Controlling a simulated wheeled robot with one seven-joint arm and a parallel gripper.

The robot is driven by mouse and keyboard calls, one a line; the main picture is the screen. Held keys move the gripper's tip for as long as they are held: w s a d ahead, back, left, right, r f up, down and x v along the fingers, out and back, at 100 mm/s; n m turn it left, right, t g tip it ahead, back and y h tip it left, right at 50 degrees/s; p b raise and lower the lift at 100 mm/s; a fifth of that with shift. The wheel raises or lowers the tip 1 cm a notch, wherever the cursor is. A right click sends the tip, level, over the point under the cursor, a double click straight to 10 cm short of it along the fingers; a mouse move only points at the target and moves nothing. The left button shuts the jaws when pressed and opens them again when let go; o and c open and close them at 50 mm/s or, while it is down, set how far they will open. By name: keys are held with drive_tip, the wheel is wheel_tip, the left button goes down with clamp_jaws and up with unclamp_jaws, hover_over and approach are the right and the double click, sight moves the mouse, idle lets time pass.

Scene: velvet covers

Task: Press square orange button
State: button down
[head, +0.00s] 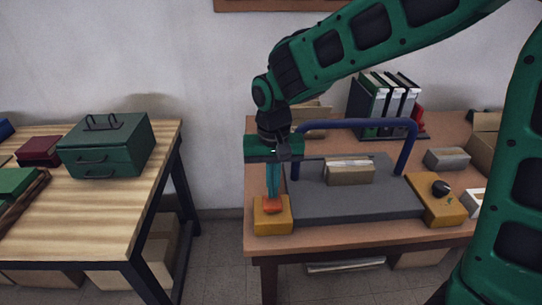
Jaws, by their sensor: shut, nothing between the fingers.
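The square orange button (272,205) sits on top of a yellow box (272,224) at the front left corner of the right-hand table. My gripper (271,192) points straight down over the button, its fingers shut and empty. The fingertips overlap the button's back part in the head view. They look to be at or very near its top; I cannot tell whether they touch it or whether it is pushed down.
A grey platform (312,204) with a blue arch bar (358,123) stands right beside my gripper. A second yellow box (437,208) with a black knob (440,187) is at the right. Binders (385,104) stand behind. A wooden table (95,215) is at the left, across a gap.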

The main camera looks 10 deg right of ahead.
sight(273, 201)
wheel_tip(273, 201, up, 12)
drive_tip(key=shift+s+f, duration=0.2)
drive_tip(key=shift+f, duration=0.05)
idle(0.6)
drive_tip(key=s+d+f+m, duration=0.1)
drive_tip(key=s+d+m, duration=0.15)
drive_tip(key=d, duration=0.95)
drive_tip(key=s+d+f+m, duration=0.1)
drive_tip(key=s+d, duration=0.2)
drive_tip(key=d, duration=0.8)
drive_tip(key=s+d+f+m, duration=0.1)
drive_tip(key=s+d+f, duration=0.1)
drive_tip(key=s+d, duration=0.4)
drive_tip(key=s+d+f+m, duration=0.1)
drive_tip(key=s+d+f, duration=0.1)
drive_tip(key=s+d, duration=0.3)
drive_tip(key=s, duration=0.4)
drive_tip(key=shift+s+d+f, duration=0.35)
drive_tip(key=shift+m, duration=0.25)
